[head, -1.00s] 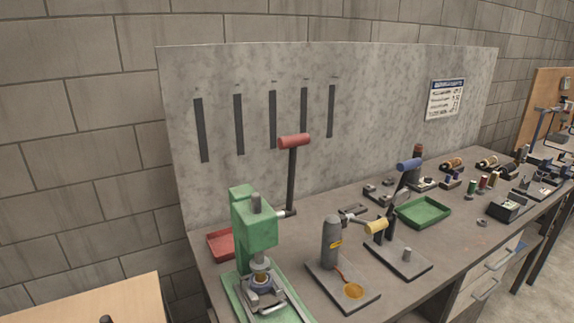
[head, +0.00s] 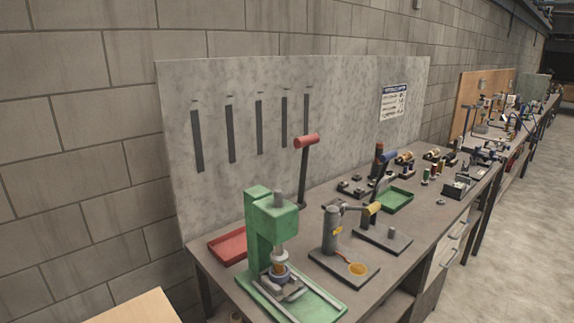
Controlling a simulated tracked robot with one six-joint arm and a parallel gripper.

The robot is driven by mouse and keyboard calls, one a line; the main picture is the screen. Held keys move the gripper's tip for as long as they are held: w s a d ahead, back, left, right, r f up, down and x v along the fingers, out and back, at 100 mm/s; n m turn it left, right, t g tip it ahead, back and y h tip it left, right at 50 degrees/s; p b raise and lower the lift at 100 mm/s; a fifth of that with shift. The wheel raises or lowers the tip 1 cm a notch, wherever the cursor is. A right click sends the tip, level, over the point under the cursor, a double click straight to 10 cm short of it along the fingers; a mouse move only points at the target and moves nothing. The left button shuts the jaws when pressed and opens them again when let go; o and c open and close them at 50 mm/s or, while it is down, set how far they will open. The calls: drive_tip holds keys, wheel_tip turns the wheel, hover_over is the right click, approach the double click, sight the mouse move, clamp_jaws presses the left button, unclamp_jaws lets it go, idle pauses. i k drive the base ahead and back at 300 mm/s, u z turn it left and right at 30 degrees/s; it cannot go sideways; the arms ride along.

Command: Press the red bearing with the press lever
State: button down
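A green press (head: 262,235) stands at the near end of the bench. Its lever (head: 303,178) stands upright at its right side, a dark shaft with a red grip (head: 306,141) on top. Under the press's ram, a small round part (head: 279,271) with a grey rim and an orange-brown middle sits on the press's base. It is too small to tell whether this is the red bearing. My gripper does not show in the view.
A red tray (head: 228,246) lies left of the press, and a green tray (head: 398,201) lies farther back. A second hand tool with a yellow grip (head: 373,208) and a grey cylinder (head: 331,230) stand right of the press. A wooden surface (head: 135,308) is at lower left.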

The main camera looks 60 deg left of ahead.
sight(304, 142)
drive_tip(key=u, duration=0.05)
drive_tip(key=k, duration=2.05)
drive_tip(key=u, duration=1.25)
drive_tip(key=i, duration=1)
